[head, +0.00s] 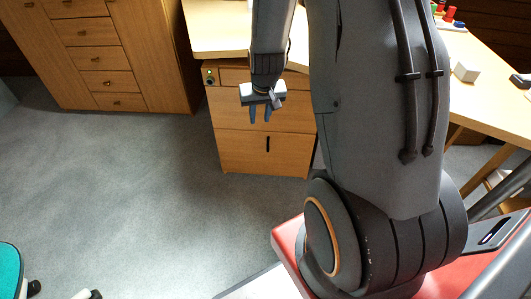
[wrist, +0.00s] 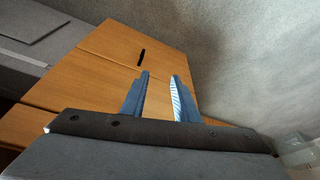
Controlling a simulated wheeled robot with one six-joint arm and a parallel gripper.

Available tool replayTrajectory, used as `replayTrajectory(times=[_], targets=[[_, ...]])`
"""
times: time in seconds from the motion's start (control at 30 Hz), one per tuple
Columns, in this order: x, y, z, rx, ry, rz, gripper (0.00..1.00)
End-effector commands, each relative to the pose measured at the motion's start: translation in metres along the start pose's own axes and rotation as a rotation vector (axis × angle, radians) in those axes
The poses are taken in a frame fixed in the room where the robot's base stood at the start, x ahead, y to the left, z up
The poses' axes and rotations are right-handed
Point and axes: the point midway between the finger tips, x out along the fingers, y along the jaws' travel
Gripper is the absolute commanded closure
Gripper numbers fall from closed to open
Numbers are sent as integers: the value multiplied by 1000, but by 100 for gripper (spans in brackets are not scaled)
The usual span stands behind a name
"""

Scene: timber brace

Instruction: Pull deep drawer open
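A wooden drawer unit under the desk has a deep bottom drawer (head: 250,155) with a dark upright slot handle (head: 268,144). The drawer front looks flush with the unit. In the wrist view the drawer front (wrist: 115,48) lies beyond my fingers, and its dark handle (wrist: 141,57) shows just above the left fingertip. My gripper (head: 260,118) hangs in front of the unit, above and a little left of the handle in the head view. Its two blue fingers (wrist: 160,76) are apart with nothing between them. The gripper covers part of the drawer above.
The desk (head: 222,40) spans above the unit. A wooden cabinet (head: 140,60) with several small drawers stands at the back left. The grey carpet (head: 130,190) in front is mostly clear, with a teal chair seat (head: 10,268) at the lower left.

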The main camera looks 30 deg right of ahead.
Motion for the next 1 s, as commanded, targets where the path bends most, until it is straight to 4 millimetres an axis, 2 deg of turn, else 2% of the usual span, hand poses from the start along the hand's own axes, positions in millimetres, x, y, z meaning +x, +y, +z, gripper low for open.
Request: replayTrajectory(times=[0.03,0.1,0.3,0.4,0.5,0.77,1.0], targets=[[34,6,-1,14,4,5,72],[66,13,-6,30,16,12,72],[146,36,-15,74,48,33,72],[175,44,-18,90,61,41,72],[194,50,-20,101,70,47,72],[216,56,-22,109,77,52,72],[253,58,-24,109,75,51,72]])
